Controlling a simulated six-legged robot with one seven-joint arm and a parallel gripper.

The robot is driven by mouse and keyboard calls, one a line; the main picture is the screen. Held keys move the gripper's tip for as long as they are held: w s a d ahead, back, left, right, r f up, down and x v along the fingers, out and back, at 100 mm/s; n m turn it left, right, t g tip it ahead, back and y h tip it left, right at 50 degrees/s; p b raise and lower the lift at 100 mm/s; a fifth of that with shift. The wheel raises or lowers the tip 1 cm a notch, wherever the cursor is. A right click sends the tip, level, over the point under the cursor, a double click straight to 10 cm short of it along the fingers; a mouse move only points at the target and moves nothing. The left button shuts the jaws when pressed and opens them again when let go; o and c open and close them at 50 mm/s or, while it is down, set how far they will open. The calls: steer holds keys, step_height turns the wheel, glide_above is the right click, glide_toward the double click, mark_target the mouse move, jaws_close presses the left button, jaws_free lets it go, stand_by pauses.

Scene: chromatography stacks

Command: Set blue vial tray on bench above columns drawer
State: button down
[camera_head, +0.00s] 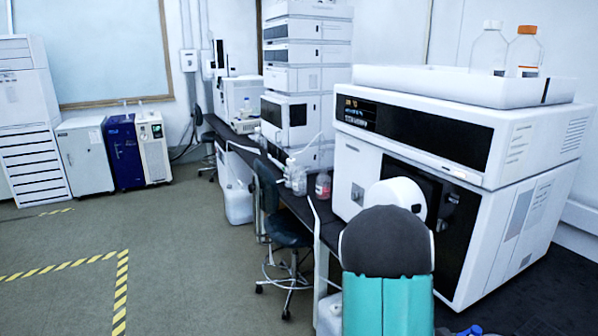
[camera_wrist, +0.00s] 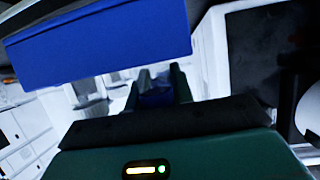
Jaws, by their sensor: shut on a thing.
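The blue vial tray (camera_wrist: 100,45) fills the upper left of the wrist view as a plain blue face, tilted in the picture. My gripper (camera_wrist: 160,82) shows as two dark green fingers beyond the palm, shut on the tray, with a darker blue part between them. Any vials are out of sight. In the head view my arm hides the gripper; a small blue patch at the bottom right edge is too cut off to identify. The dark bench top (camera_head: 302,206) runs along the wall. I cannot make out a columns drawer.
A large white instrument (camera_head: 415,130) stands on the bench close by, with a white tray (camera_head: 440,84) and two bottles on top. Small bottles (camera_head: 298,178) stand left of it. A stool (camera_head: 285,232) stands at the bench front. The floor at left is open.

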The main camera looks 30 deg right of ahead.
steer(key=w+a+f+n+t+y, duration=0.2)
steer(key=w+a+f+n+t, duration=0.5)
steer(key=w, duration=0.5)
steer(key=w+a+f+n+t+y, duration=0.1)
steer(key=w+a+f+n+t, duration=0.2)
steer(key=w+a, duration=0.7)
steer(key=w+a+n+t+y, duration=0.2)
steer(key=w+a+n+y, duration=0.1)
steer(key=a, duration=0.7)
steer(key=w+a+n+t+y, duration=0.2)
steer(key=w+a, duration=0.3)
steer(key=a, duration=0.5)
steer(key=w+a+n+t+y, duration=0.2)
steer(key=w+a+n+y, duration=0.3)
steer(key=a, duration=0.5)
steer(key=shift+f, duration=0.35)
